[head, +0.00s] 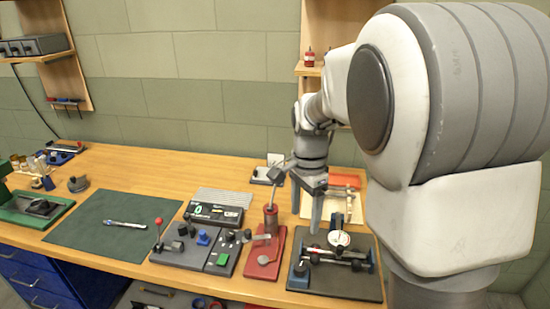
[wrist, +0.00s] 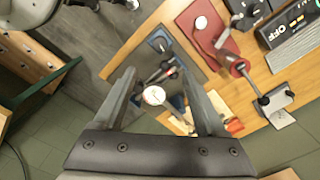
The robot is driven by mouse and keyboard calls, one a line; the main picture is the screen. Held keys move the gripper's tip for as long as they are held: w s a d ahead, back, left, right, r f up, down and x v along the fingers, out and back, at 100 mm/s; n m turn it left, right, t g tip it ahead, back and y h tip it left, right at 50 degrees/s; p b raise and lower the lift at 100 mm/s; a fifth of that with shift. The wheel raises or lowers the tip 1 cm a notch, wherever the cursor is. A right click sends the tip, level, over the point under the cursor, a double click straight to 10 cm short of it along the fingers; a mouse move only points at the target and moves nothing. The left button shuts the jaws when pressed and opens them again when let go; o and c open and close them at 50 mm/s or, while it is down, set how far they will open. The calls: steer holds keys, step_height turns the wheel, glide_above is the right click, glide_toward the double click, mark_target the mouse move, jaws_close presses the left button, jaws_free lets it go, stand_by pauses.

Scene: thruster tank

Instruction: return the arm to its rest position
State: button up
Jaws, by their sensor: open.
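My gripper (head: 316,215) is open, with its fingers pointing down above the dark fixture plate with a round dial gauge. In the wrist view my gripper (wrist: 166,92) shows two spread fingers with nothing held between them. The dial gauge (head: 339,239) lies beyond and below the fingertips; it also shows in the wrist view (wrist: 154,95). The dark fixture plate (head: 336,287) sits at the front right of the bench. My arm reaches in from the right of the head view and bends down over the bench.
A red base plate with a lever press (head: 268,253) stands just left of the fixture plate. A display box (head: 214,213), a control panel (head: 176,256) and a green mat (head: 110,222) with a pen lie further left. A shelf (head: 310,68) stands behind my arm.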

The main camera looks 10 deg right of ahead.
steer(key=s+r+n+t, duration=0.2)
steer(key=s+r+n, duration=0.2)
steer(key=s, duration=0.5)
steer(key=s+r+n+t, duration=0.3)
steer(key=s+r+n, duration=0.1)
steer(key=s+n, duration=0.5)
steer(key=shift+s+d+r+t, duration=0.2)
steer(key=shift+s+r+t, duration=0.1)
steer(key=shift+s, duration=0.4)
steer(key=shift+d, duration=0.1)
